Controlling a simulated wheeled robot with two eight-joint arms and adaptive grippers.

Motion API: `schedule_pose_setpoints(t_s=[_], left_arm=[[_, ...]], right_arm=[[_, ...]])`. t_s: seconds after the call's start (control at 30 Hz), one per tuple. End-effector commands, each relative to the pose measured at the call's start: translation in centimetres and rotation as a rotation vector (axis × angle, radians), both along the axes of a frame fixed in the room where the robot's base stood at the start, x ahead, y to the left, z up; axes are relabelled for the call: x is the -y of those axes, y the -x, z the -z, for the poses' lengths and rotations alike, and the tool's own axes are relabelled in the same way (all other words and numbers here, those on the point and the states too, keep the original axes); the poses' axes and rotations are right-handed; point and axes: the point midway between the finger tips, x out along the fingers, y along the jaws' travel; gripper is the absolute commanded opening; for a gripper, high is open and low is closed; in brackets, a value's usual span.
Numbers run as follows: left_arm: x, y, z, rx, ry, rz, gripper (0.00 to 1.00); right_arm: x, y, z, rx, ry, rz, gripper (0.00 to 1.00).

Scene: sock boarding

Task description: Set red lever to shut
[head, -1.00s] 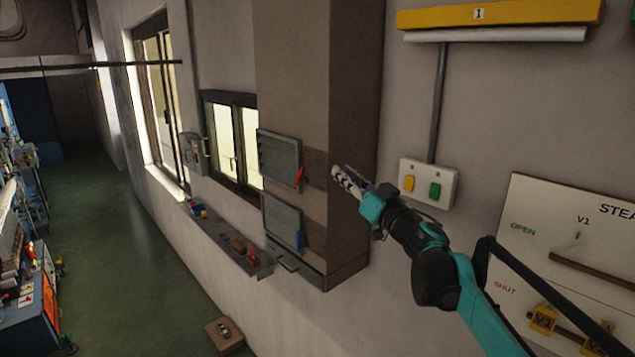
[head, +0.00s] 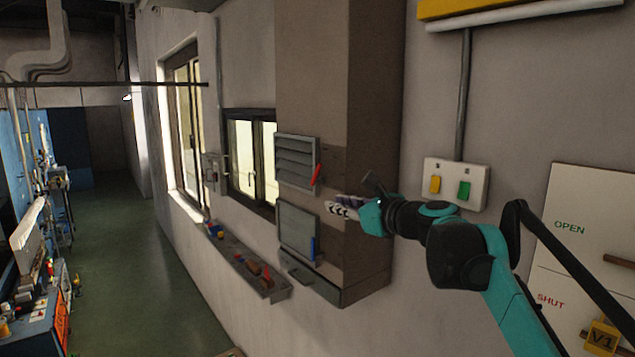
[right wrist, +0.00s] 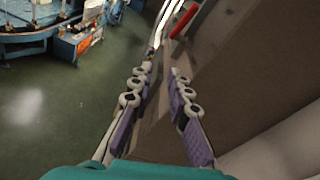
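The red lever (head: 317,175) sits at the lower right edge of the upper grey louvred panel (head: 294,163) on the brown column. It leans, its top to the right. My right gripper (head: 336,207) is just below and right of the lever, apart from it, pointing left. In the right wrist view, the gripper (right wrist: 157,85) has its two fingers apart with nothing between them. The red lever (right wrist: 184,20) shows beyond the right finger's tip. My left gripper is not in view.
A lower grey panel (head: 298,232) with a blue lever (head: 312,249) is under the louvred one. A wall ledge (head: 240,262) with small objects runs to the left. A switch plate (head: 455,184) and an OPEN/SHUT board (head: 590,240) are at right. The green floor is clear.

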Motion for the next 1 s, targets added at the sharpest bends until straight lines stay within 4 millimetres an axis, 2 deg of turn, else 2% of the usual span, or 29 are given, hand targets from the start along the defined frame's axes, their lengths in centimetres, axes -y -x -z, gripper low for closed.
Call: schedule_pose_setpoints(t_s=[0.03, 0.1, 0.2, 0.37, 0.7, 1.0], left_arm=[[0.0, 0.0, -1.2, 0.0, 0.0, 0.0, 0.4], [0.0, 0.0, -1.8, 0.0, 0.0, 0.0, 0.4], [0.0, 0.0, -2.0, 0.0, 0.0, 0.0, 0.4], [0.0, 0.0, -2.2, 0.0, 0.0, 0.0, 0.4], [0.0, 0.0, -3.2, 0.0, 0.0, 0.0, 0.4], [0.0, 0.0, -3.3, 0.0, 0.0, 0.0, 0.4]], right_arm=[[0.1, -0.9, -2.7, -0.015, -0.098, 0.004, 0.17], [-0.1, -1.3, -4.9, -0.03, -0.202, -0.003, 0.17], [-0.2, -1.6, -6.2, -0.042, -0.28, -0.009, 0.17], [-1.0, -2.9, -6.5, -0.046, -0.302, -0.012, 0.17], [-3.9, -7.2, -6.4, -0.045, -0.299, -0.01, 0.17], [-4.5, -8.1, -6.3, -0.045, -0.298, -0.009, 0.17]])
